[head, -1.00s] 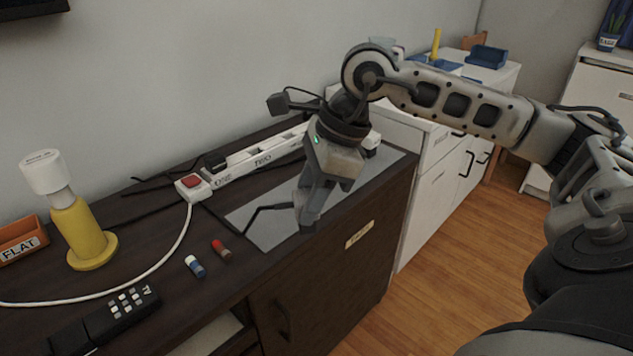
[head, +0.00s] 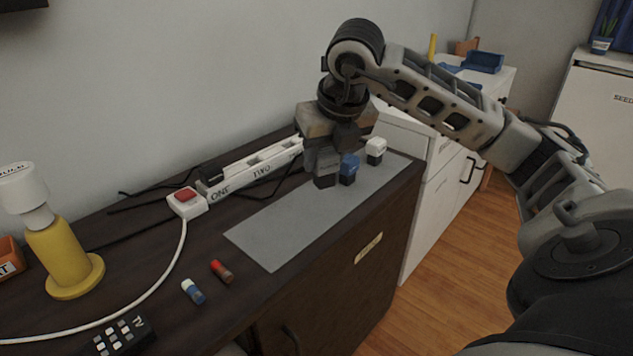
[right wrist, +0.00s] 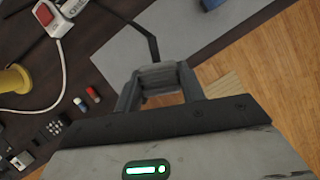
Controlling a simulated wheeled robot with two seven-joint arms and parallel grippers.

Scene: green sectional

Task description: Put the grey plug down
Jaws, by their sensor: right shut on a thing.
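The grey plug (head: 325,180) is a dark grey block held low at my right gripper (head: 324,156), over the far part of the grey mat (head: 275,232). My right gripper is shut on it. In the right wrist view the plug (right wrist: 158,76) sits between the two fingers, and its dark cord runs up from it. I cannot tell whether its underside touches the mat. A blue plug (head: 349,168) stands close to its right, and a white plug (head: 376,150) stands further right. My left gripper is not in view.
A white power strip (head: 250,170) with a red switch (head: 186,195) lies along the wall. A red battery-like cylinder (head: 221,271), a blue-and-white one (head: 193,291), a remote (head: 122,336) and a yellow lamp (head: 65,255) are at left. The near mat is clear.

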